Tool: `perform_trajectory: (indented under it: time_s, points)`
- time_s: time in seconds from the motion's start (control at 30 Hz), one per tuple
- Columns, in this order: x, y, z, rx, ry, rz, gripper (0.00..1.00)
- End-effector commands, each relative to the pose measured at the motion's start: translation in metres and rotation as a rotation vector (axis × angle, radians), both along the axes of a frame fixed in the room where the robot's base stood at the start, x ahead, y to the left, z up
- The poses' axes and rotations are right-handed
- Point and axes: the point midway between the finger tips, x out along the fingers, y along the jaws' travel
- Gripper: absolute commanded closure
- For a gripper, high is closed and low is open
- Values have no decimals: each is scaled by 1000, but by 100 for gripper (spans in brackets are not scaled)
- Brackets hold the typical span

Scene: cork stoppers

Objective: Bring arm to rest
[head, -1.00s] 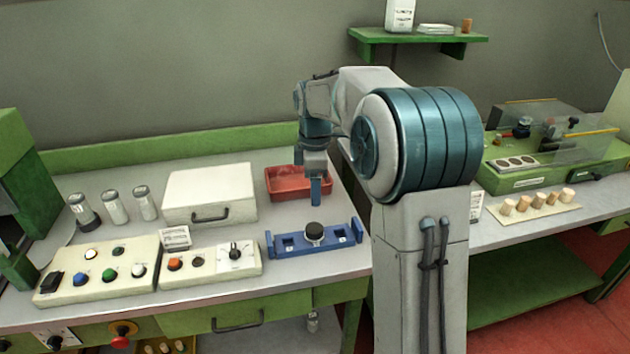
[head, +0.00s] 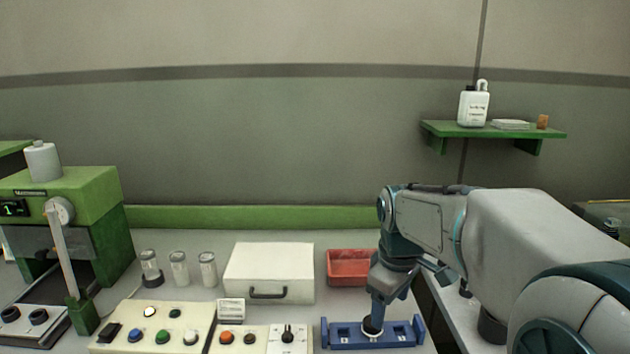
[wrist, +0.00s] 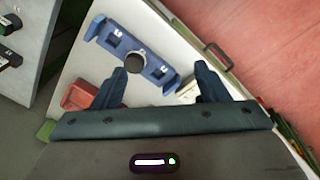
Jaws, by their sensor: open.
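My arm (head: 510,232) reaches in from the right in the head view. My gripper (head: 374,316) points down and overlaps the blue fixture (head: 400,335) in the picture. The fixture's round black-topped piece (head: 372,332) is partly hidden behind it. In the wrist view my gripper (wrist: 165,82) is open with nothing between its fingers. The blue fixture (wrist: 152,66) lies beyond the fingertips there, its black round piece (wrist: 134,65) near the left finger. A gap between gripper and fixture seems to be present, but its size is unclear.
A red tray (head: 350,268) and white case (head: 268,272) stand behind the fixture. Several lidded jars (head: 179,268) and a button panel (head: 150,325) are left. A green machine (head: 75,210) stands far left. A green shelf (head: 495,132) hangs on the wall.

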Motion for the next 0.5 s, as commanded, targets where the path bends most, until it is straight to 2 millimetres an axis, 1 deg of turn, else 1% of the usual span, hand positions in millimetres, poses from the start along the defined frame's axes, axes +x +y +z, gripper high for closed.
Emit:
perform_trajectory:
  time_s: [0.03,0.17,0.2,0.3,0.4,0.5]
  points:
    - [-20,0,0,9,-20,-77,32]
    - [-65,0,-6,44,-66,-294,32]
    - [-79,-1,-10,57,-78,-360,32]
    - [-109,-1,-20,92,-108,-511,32]
    - [-133,-1,-30,125,-128,-637,32]
    - [-149,-1,-39,150,-140,-725,32]
